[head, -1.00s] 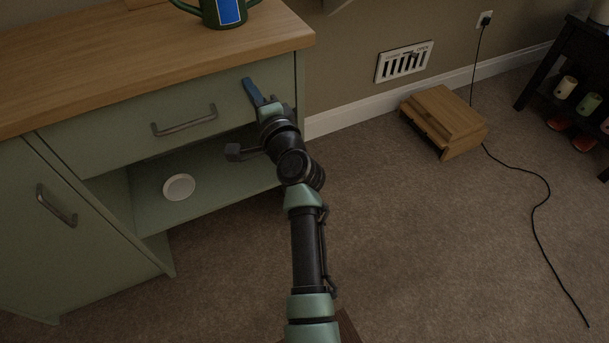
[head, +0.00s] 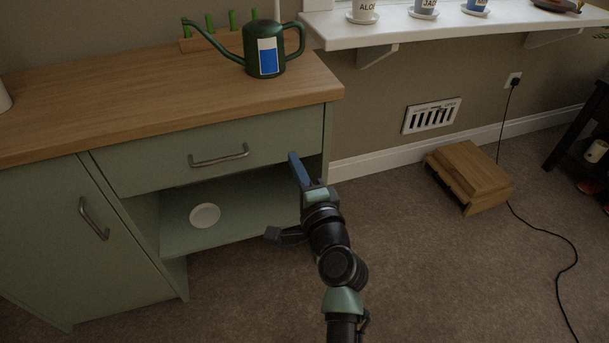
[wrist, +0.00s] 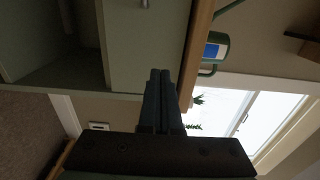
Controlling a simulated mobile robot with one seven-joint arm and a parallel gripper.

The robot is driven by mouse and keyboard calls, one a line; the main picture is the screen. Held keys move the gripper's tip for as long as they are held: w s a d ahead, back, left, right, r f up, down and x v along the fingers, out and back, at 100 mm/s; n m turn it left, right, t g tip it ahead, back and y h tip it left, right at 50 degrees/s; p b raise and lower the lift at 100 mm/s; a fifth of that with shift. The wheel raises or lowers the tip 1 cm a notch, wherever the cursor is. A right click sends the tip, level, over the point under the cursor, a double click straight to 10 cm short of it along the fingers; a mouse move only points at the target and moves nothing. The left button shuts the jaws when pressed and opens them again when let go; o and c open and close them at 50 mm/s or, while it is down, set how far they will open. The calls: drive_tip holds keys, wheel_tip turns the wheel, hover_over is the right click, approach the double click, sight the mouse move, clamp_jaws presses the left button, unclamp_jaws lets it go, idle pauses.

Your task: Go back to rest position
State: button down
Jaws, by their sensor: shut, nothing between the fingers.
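My gripper (head: 293,160) is in front of the right end of the green cabinet (head: 144,208), beside its drawer front. In the wrist view my gripper (wrist: 160,75) shows its two dark fingers pressed together with nothing between them. My arm reaches up from the bottom of the head view, with its lower part out of frame. No object is held.
A green watering can (head: 266,56) stands on the wooden worktop (head: 150,105). A white dish (head: 205,215) lies on the open shelf (head: 240,222). A wooden box (head: 470,177) sits on the carpet at right, near a black cable (head: 545,230). A white windowsill (head: 430,28) holds labelled pots. Carpet between is clear.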

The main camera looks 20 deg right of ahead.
drive_tip(key=shift+s, duration=1.95)
drive_tip(key=a+r+n+t+y, duration=0.1)
drive_tip(key=a+r+n, duration=0.25)
drive_tip(key=r, duration=0.55)
drive_tip(key=a+r+n+t, duration=0.2)
drive_tip(key=a+r+n, duration=0.15)
drive_tip(key=r, duration=0.55)
drive_tip(key=a+r+n+t+y, duration=0.15)
drive_tip(key=r+n, duration=0.25)
drive_tip(key=r, duration=0.4)
drive_tip(key=s+a+r+n+t+h, duration=0.1)
drive_tip(key=s+a+r+n+t, duration=0.2)
drive_tip(key=s+r, duration=0.6)
drive_tip(key=s+a+r+n+t+h, duration=0.15)
drive_tip(key=s+a+r+n, duration=0.35)
drive_tip(key=r, duration=0.6)
wheel_tip(320, 180, up, 37)
drive_tip(key=s+d+m+p, duration=0.1)
drive_tip(key=s+d+p, duration=0.1)
drive_tip(key=p, duration=3.4)
drive_tip(key=shift+s+d+p, duration=0.15)
drive_tip(key=shift+p, duration=0.2)
